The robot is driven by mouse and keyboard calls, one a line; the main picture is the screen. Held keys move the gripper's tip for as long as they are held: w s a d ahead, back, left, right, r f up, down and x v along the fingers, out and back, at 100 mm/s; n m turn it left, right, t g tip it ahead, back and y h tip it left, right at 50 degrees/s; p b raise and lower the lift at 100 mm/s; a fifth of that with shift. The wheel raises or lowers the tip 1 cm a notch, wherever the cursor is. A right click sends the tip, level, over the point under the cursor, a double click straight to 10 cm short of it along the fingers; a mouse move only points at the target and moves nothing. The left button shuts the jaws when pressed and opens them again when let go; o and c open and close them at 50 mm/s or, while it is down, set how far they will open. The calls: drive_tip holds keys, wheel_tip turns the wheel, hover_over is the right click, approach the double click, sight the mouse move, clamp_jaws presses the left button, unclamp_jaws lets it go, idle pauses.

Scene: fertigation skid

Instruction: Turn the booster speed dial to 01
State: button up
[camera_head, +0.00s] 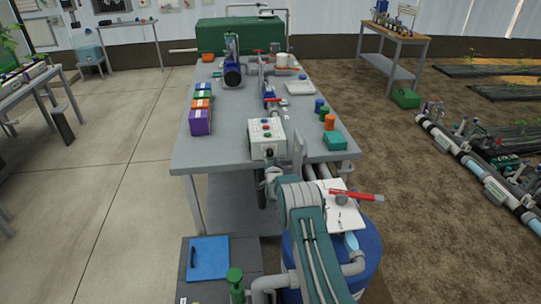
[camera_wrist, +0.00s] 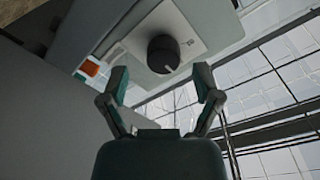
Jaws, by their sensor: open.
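In the wrist view, a dark round dial (camera_wrist: 163,54) stands out from a pale plate (camera_wrist: 190,27) on a light grey housing. A small pale mark shows near its lower edge; no numbers on the plate are readable. My gripper (camera_wrist: 160,78) is open and empty. Its two green-grey fingers are spread to either side below the dial in the picture, apart from it. In the head view, a white control box (camera_head: 267,138) with several coloured buttons stands at the bench's near end. The dial and my gripper cannot be made out there, and my arm covers part of the area.
The grey bench (camera_head: 235,150) carries purple and other coloured boxes (camera_head: 200,122) at left and a green box (camera_head: 334,142) at right. A red-handled valve (camera_head: 355,195) and a blue drum (camera_head: 367,255) stand near my arm. The floor at left is open.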

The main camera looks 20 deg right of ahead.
drive_tip(key=shift+w, duration=1.2)
drive_tip(key=shift+w+d, duration=0.15)
drive_tip(key=shift+w, duration=0.05)
drive_tip(key=shift+d, duration=0.1)
clamp_jaws()
